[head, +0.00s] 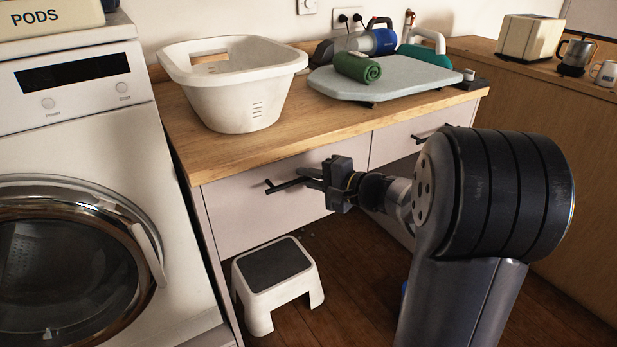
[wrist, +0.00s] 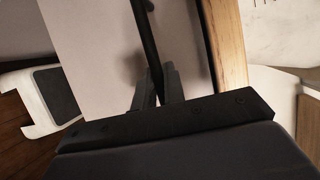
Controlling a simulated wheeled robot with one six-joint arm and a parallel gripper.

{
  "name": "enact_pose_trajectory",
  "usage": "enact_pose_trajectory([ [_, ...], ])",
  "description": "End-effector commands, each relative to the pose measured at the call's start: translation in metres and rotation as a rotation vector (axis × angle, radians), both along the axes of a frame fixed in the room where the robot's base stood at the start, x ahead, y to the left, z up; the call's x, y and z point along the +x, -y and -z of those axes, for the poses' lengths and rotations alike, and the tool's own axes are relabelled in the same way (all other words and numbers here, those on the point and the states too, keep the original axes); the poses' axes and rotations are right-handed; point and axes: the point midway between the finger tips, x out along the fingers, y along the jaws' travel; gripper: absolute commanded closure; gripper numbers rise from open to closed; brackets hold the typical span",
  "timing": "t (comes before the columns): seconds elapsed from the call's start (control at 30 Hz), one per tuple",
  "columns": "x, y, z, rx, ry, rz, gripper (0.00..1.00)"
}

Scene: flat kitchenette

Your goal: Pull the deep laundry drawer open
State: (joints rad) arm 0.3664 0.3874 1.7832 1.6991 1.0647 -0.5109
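The laundry drawer has a pale front (head: 240,215) under the left part of the wooden counter, and it looks shut. Its black bar handle (head: 284,185) sticks out near the top. My gripper (head: 306,179) is at the right part of this handle. In the wrist view the drawer front (wrist: 95,45) fills the left, and the handle (wrist: 147,40) runs down between the two fingers of my gripper (wrist: 159,78). The fingers are close together on either side of the bar and appear to grip it. The fingertips are partly hidden in the head view.
A white step stool (head: 275,283) stands on the floor just below the drawer front. A washing machine (head: 80,180) stands to the left. A white basket (head: 235,90) and an ironing board (head: 385,78) with a green roll (head: 357,68) sit on the counter (head: 240,150).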

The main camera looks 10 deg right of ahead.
Motion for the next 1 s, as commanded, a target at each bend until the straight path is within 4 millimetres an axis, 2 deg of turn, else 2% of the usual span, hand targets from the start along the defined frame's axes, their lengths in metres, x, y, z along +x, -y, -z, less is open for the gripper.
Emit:
enact_pose_trajectory([
  [0.13,0.000,0.000,0.000,0.000,0.000,0.000,1.00],
  [0.67,-0.003,0.001,0.001,0.000,0.000,0.001,1.00],
  [0.87,-0.024,0.009,0.002,-0.001,0.000,0.004,1.00],
  [1.0,-0.050,0.017,0.003,-0.001,0.000,0.005,1.00],
])
